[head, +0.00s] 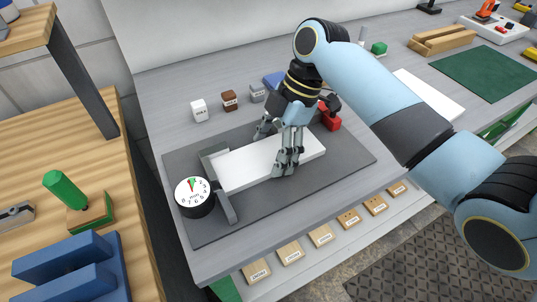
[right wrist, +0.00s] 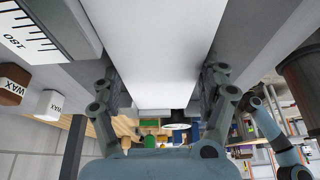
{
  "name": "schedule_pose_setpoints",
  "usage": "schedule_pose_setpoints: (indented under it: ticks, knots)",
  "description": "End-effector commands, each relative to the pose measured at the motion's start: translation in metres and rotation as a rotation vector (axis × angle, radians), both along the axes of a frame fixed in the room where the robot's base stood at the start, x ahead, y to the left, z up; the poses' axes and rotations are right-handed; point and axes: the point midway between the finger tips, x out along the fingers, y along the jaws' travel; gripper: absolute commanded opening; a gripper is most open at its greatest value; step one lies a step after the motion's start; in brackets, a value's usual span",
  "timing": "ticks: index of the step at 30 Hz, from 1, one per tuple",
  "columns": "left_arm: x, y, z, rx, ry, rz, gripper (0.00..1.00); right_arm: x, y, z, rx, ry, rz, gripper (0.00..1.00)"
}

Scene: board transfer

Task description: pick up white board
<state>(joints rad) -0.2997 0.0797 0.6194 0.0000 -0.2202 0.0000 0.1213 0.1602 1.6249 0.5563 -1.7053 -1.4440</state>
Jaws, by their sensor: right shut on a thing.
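The white board (head: 247,167) lies on a dark grey mat (head: 335,168), its left end against a grey fixture (head: 223,188) beside a round dial gauge (head: 194,197). My right gripper (head: 280,150) is over the board, its fingers at both long edges and shut on it. In the right wrist view the board (right wrist: 165,50) fills the middle, between the fingers (right wrist: 165,95) at its left and right edges. I cannot tell whether the board is lifted clear of the mat. My left gripper is in neither view.
Small blocks, white (head: 199,110) and brown (head: 229,100), stand behind the mat. A red object (head: 329,117) is close behind my right gripper. A green mat (head: 488,72) and wooden blocks (head: 443,40) are at the right. A wooden table (head: 30,140) with blue parts stands left, across a gap.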

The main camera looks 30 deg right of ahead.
Motion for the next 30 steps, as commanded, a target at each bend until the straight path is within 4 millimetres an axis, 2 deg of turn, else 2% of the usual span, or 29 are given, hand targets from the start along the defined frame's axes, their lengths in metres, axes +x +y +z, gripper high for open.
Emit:
schedule_pose_setpoints:
  ticks: [1,2,11,14,19,24,30]
  knots:
    - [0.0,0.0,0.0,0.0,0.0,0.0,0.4,0.0,0.0,0.0,0.0,-0.001,0.001,0.38]
    - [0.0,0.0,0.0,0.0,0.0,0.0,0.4,0.0,0.0,0.0,0.0,-0.001,0.001,0.32]
    - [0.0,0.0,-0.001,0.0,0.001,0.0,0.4,0.001,0.0,0.006,0.0,-0.003,0.0,0.32]
    - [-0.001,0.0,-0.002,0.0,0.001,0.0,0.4,0.002,0.0,0.016,0.0,-0.006,0.001,0.32]
    - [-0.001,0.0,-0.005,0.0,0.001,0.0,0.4,0.002,-0.001,0.044,-0.001,-0.008,0.001,0.32]
    - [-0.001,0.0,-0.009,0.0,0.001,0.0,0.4,-0.011,-0.043,0.064,-0.009,-0.005,0.0,0.32]
    - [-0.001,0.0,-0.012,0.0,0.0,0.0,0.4,-0.023,-0.078,0.087,-0.007,-0.001,0.001,0.32]
